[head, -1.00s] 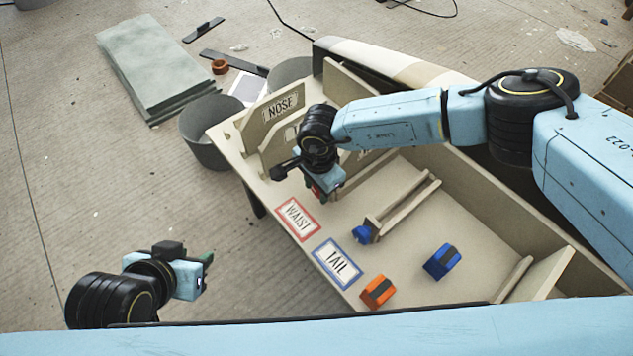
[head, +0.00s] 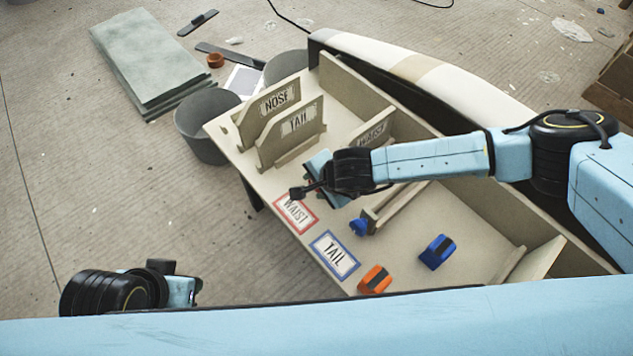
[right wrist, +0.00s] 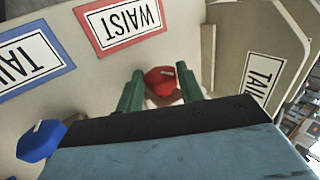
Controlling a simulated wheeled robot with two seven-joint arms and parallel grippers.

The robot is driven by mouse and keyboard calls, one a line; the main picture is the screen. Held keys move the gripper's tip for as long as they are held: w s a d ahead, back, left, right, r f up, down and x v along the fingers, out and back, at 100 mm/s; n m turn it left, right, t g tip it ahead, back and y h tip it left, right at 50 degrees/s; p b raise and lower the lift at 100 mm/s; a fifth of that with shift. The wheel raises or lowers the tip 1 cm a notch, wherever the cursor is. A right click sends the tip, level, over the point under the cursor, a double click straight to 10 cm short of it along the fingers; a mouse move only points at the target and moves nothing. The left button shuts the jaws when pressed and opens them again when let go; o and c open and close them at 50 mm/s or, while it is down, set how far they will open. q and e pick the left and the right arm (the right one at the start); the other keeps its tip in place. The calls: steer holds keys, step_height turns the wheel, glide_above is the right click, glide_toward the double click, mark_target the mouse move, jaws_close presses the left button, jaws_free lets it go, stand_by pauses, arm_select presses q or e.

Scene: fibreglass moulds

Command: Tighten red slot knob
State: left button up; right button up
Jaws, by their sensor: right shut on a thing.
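The red slot knob (right wrist: 161,80) sits between the two green fingers of my right gripper (right wrist: 158,88) in the right wrist view, in front of the red-framed WAIST label (right wrist: 120,22). The fingers are shut on it. In the head view my right gripper (head: 315,182) is low over the bench just above the WAIST label (head: 296,213), and the wrist hides most of the knob. A blue knob (head: 359,227) stands by the blue-framed TAIL label (head: 335,255); it also shows in the right wrist view (right wrist: 40,141). My left gripper (head: 193,290) is off the bench at lower left; its fingers are unclear.
Upright boards marked NOSE (head: 262,108), TAIL (head: 292,130) and WAIST (head: 372,135) stand on the bench. An orange block (head: 375,279) and a blue block (head: 437,252) lie to the right. A long white mould (head: 365,52) runs behind. Grey buckets (head: 200,130) stand on the floor.

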arm_select(q)
steer(key=shift+w+d, duration=0.1)
steer(key=shift+w, duration=0.1)
arm_select(e)
steer(key=o, duration=1)
steer(key=shift+s+d+r, duration=0.1)
steer(key=shift+r, duration=0.15)
arm_select(q)
steer(key=a+f+g+p, duration=0.1)
steer(key=a+f+p, duration=0.2)
steer(key=f, duration=0.8)
steer(key=shift+w+a+y+p, duration=0.15)
steer(key=shift+a+y+p, duration=0.25)
steer(key=shift+p, duration=0.4)
arm_select(e)
steer(key=v, duration=1.2)
steer(key=shift+s+d+r, duration=0.15)
steer(key=shift+s+r, duration=0.1)
steer(key=shift+r, duration=0.05)
